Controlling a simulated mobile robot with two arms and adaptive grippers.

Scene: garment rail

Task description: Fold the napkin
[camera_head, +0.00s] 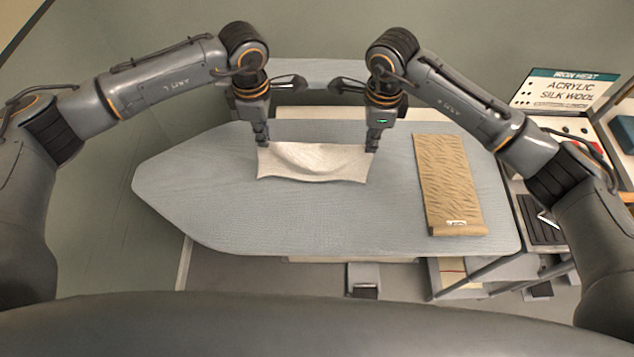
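A white napkin (312,163) is on the blue-grey ironing board (215,205), near its back edge. It looks like a wide, short rectangle, with its middle sagging in a curve between its two upper corners. My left gripper (262,142) is at the napkin's upper left corner and appears shut on it. My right gripper (372,146) is at the upper right corner and appears shut on it too. The fingertips are small in this view. I cannot tell whether the napkin's lower edge rests on the board.
A tan patterned cloth (447,180) with a small white label lies on the board's right part. A sign reading "ACRYLIC SILK WOOL" (565,90) stands at the right, beyond the board. The board's left and front parts are clear.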

